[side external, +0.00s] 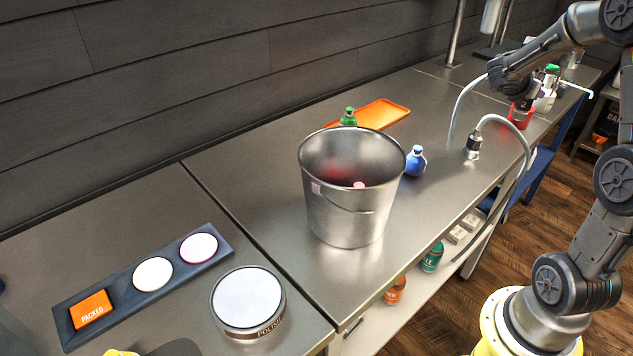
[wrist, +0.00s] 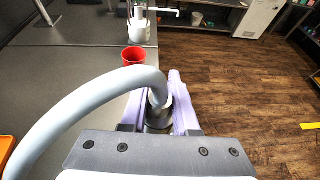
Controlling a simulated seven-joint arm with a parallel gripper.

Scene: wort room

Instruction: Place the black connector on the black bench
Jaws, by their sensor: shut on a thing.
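In the wrist view, my gripper (wrist: 158,118) has its pale purple fingers closed around a grey metallic connector (wrist: 158,110) at the end of a thick pale hose (wrist: 85,90). Much of the connector is hidden by the fingers and hose. In the side view, my gripper (side external: 521,98) is at the upper right, in front of a red cup (side external: 521,117); the held connector is not clear there. The dark grey bench (side external: 255,155) shows beneath, also in the wrist view (wrist: 70,85). In the wrist view, the connector appears just beyond the bench's front edge; its height is unclear.
A grey fitting (side external: 473,146) stands on the bench, with a hose looping over the edge. A steel bucket (side external: 348,215), blue bottle (side external: 415,161), green-capped bottle (side external: 349,117) and orange tray (side external: 380,114) stand to its left.

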